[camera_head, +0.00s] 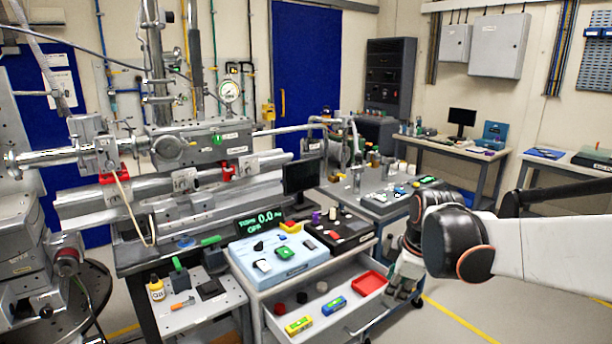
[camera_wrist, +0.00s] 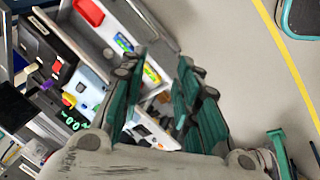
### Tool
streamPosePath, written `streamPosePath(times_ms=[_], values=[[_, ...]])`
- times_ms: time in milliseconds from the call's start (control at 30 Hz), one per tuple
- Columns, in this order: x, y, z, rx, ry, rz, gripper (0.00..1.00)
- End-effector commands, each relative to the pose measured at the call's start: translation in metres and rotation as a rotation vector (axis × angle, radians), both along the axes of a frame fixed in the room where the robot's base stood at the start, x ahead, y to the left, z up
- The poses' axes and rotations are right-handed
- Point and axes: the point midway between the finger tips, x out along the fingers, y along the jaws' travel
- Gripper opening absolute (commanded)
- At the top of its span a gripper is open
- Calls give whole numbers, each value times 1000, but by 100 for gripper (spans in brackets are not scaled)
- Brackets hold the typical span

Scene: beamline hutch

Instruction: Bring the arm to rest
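My arm (camera_head: 550,245) reaches in from the right edge of the head view and bends down at a black and white joint. My gripper (camera_head: 395,292) hangs beside the right end of an open drawer. In the wrist view, my gripper (camera_wrist: 160,62) has its two jointed fingers spread apart. I see nothing held between them; the drawer and bench show beyond. From the head view I cannot tell how far the fingers are from the drawer's edge.
The open drawer (camera_head: 344,323) holds a red tray (camera_head: 369,282), a yellow block (camera_head: 299,325) and a blue block (camera_head: 334,306). A blue-topped bench with a scale display (camera_head: 262,222) stands above it. Clear floor (camera_head: 465,285) lies to the right.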

Motion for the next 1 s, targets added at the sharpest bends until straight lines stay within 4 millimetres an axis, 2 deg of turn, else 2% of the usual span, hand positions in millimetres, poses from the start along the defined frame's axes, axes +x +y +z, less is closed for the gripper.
streamPosePath(times_ms=[33, 300, 600, 800, 1000], values=[[-16, 1, 7, 18, -10, -57, 30], [-87, 4, 32, 154, -76, -405, 30], [-163, 5, 33, 338, -146, -773, 30], [-199, 5, 22, 457, -181, -969, 30], [-214, 5, 16, 518, -195, -1061, 30]])
